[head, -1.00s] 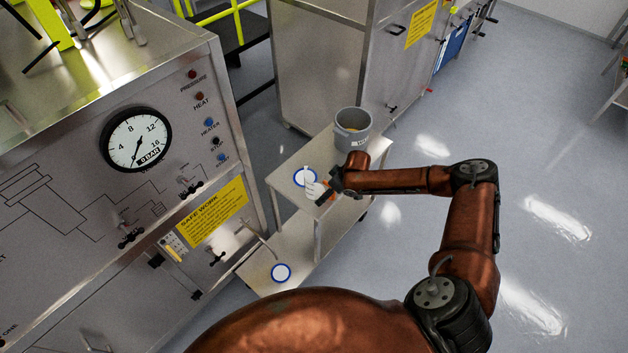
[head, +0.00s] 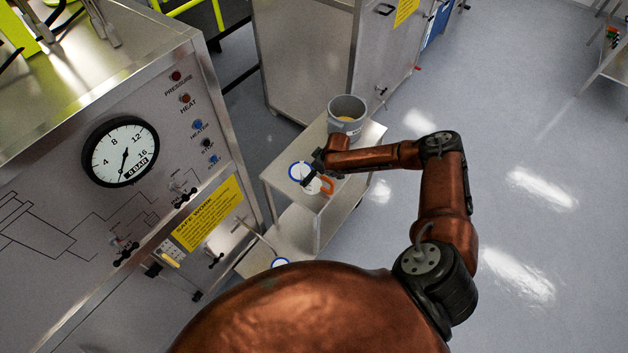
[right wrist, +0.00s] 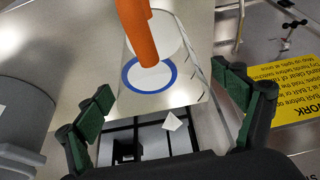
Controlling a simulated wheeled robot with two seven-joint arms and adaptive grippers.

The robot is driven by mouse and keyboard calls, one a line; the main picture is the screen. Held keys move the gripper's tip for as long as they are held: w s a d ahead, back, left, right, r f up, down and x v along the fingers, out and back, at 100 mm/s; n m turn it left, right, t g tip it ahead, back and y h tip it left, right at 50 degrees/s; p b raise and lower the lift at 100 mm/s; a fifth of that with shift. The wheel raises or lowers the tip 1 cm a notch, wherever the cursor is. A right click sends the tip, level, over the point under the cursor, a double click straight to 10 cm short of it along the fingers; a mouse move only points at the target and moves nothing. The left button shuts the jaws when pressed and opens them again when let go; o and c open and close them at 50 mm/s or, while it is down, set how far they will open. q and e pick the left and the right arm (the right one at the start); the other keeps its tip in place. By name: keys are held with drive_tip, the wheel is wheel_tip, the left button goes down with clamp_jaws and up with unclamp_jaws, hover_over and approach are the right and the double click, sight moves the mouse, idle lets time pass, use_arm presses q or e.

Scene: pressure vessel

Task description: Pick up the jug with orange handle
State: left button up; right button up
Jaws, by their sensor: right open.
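The jug (head: 312,188) is pale and see-through, with an orange handle (head: 327,185). It is on the upper shelf of a small metal trolley, near its front edge. In the right wrist view the orange handle (right wrist: 138,30) comes down from the top edge, in front of the clear jug body (right wrist: 170,45). My right gripper (head: 312,174) is over the shelf close to the jug and hides part of it. In the right wrist view its two green-padded fingers (right wrist: 172,110) are wide apart with nothing between them; the handle lies beyond the tips. My left gripper is not in view.
A grey bucket (head: 347,112) stands at the back of the trolley (head: 283,192). Blue-ringed white discs mark the upper shelf (head: 299,170) and lower shelf (head: 280,262). A panel with a pressure gauge (head: 120,152) stands left.

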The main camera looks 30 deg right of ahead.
drive_tip(key=shift+x, duration=1.2)
drive_tip(key=shift+w+f, duration=0.3)
drive_tip(key=shift+f, duration=0.15)
drive_tip(key=c, duration=0.4)
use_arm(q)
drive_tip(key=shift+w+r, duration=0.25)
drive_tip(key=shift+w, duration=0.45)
use_arm(e)
drive_tip(key=c, duration=0.9)
drive_tip(key=shift+r, duration=0.1)
drive_tip(key=shift+c, duration=0.2)
